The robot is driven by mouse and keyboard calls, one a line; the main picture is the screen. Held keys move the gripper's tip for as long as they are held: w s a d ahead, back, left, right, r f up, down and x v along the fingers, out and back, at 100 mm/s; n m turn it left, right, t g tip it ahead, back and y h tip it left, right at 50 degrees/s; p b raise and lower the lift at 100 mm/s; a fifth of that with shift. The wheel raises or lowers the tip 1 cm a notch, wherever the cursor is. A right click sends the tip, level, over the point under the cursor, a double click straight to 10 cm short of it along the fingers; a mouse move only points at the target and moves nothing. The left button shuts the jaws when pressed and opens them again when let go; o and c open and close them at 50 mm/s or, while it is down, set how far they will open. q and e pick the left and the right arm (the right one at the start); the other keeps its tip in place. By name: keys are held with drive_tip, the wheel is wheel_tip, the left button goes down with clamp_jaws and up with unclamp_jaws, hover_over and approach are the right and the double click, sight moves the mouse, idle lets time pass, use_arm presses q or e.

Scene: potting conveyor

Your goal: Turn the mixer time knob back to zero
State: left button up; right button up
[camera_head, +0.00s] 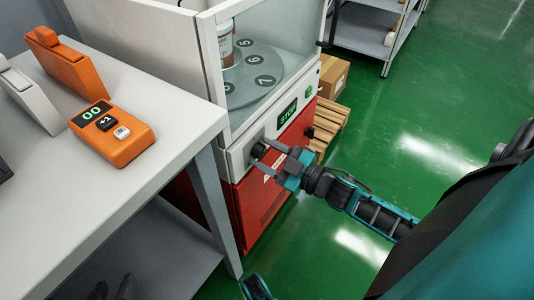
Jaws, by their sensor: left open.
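A dark round knob (258,151) sits on the light front panel of the machine, below and left of a small display (288,112) with green letters that seem to read "STOP". My left gripper (267,156) is open, with its two grey fingers at the knob. I cannot tell whether the fingers touch it. The fingers and the view angle hide part of the knob, and its pointer and scale cannot be read. A second dark knob (309,132) is on the red front, further right.
A green button (309,91) is right of the display. Behind glass, a numbered turntable (255,80) holds a brown pot (225,45). A white table (150,190) at left carries an orange counter (115,140) reading "00". A cardboard box (333,76) and a pallet (329,121) stand behind the machine.

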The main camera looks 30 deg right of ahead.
drive_tip(key=c, duration=0.8)
use_arm(q)
drive_tip(key=shift+a, duration=0.1)
use_arm(e)
drive_tip(key=shift+o, duration=0.2)
drive_tip(key=shift+n, duration=0.3)
drive_tip(key=shift+n+p, duration=0.45)
drive_tip(key=shift+n, duration=0.45)
drive_tip(key=n, duration=0.4)
drive_tip(key=shift+f+p, duration=0.1)
drive_tip(key=shift+p, duration=0.2)
drive_tip(key=n, duration=0.4)
drive_tip(key=shift+f+n, duration=0.1)
drive_tip(key=shift+n, duration=0.2)
use_arm(q)
drive_tip(key=shift+s+a+r, duration=0.1)
drive_tip(key=shift+a+r, duration=0.05)
drive_tip(key=shift+a, duration=0.05)
use_arm(e)
drive_tip(key=shift+n, duration=0.5)
use_arm(q)
drive_tip(key=shift+d, duration=0.1)
